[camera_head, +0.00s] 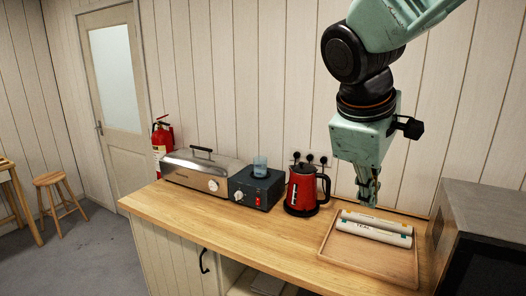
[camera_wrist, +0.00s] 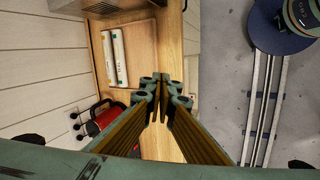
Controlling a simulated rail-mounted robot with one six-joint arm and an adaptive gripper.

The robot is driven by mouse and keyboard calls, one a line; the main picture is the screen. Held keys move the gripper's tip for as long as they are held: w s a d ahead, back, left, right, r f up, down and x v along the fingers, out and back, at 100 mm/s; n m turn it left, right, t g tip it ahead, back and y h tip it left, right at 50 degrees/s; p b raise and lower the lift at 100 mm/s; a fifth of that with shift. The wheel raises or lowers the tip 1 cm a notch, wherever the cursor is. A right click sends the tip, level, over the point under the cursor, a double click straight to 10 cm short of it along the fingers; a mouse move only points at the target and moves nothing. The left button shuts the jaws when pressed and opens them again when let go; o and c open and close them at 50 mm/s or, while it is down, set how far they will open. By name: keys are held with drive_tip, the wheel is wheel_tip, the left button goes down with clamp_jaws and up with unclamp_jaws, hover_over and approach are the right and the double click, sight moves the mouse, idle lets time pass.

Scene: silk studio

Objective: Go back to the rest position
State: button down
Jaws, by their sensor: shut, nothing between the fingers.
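My gripper (camera_head: 368,193) hangs above the wooden counter in the head view, pointing down, just to the left of the wooden tray and right of the red kettle. In the wrist view its fingers (camera_wrist: 161,80) are closed together with nothing between them. My gripper is above the counter, not touching it as far as I can tell.
A wooden tray (camera_head: 372,268) holds white rolls (camera_head: 376,229) beside a dark box-shaped unit (camera_head: 486,215). A red kettle (camera_head: 303,189), a dark heater (camera_head: 256,188) with a glass beaker (camera_head: 260,166), and a metal box (camera_head: 203,172) line the wall. A stool (camera_head: 56,181) stands far left.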

drive_tip(key=s+a+f+m+y, duration=0.1)
drive_tip(key=s+m, duration=0.4)
drive_tip(key=s, duration=0.8)
drive_tip(key=s+a+f+m+y+b, duration=0.1)
drive_tip(key=s+m, duration=0.3)
drive_tip(key=s, duration=0.9)
drive_tip(key=shift+s+f+m+y, duration=0.3)
drive_tip(key=shift+f+m+y, duration=0.1)
drive_tip(key=shift+f+y, duration=0.4)
